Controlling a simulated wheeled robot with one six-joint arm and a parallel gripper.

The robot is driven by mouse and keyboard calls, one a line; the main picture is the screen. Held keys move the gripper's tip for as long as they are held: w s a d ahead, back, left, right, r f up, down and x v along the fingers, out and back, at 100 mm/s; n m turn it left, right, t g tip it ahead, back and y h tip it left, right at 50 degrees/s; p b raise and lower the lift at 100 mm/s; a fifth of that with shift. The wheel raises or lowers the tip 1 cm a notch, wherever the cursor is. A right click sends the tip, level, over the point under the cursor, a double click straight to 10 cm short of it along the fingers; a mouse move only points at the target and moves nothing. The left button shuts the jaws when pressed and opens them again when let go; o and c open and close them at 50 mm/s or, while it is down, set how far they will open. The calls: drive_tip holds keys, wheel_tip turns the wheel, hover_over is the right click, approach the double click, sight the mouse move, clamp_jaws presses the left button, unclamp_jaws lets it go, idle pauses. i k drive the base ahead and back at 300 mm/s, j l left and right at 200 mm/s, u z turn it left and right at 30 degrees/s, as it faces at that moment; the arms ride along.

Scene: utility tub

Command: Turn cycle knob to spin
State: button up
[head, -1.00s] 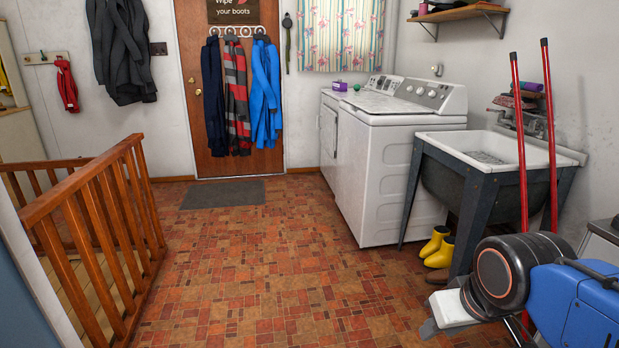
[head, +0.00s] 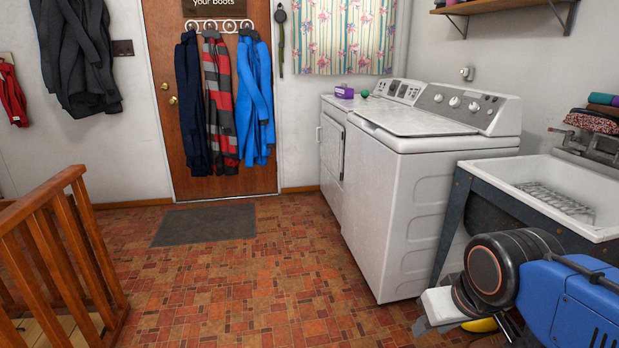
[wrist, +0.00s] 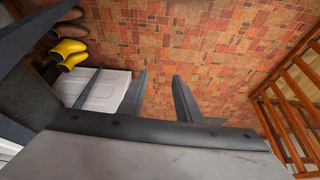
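The white top-loading washer (head: 416,190) stands right of centre in the head view, its lid shut. Its rear control panel (head: 464,105) carries several round knobs, and I cannot read which is the cycle knob. A second white machine (head: 334,140) with its own panel stands beyond it. In the wrist view my gripper (wrist: 158,95) has its two fingers apart with only floor showing between them. It is at the lower right in the head view, well short of the washer panel and touching nothing.
A utility sink (head: 560,195) on a dark stand is right of the washer. Yellow boots (wrist: 68,54) stand on the floor by it. A wooden railing (head: 60,245) is at the left. The tiled floor (head: 250,290) in the middle is clear, with a grey mat (head: 205,225) near the door.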

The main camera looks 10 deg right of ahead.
sight(455, 102)
drive_tip(key=i, duration=1.6)
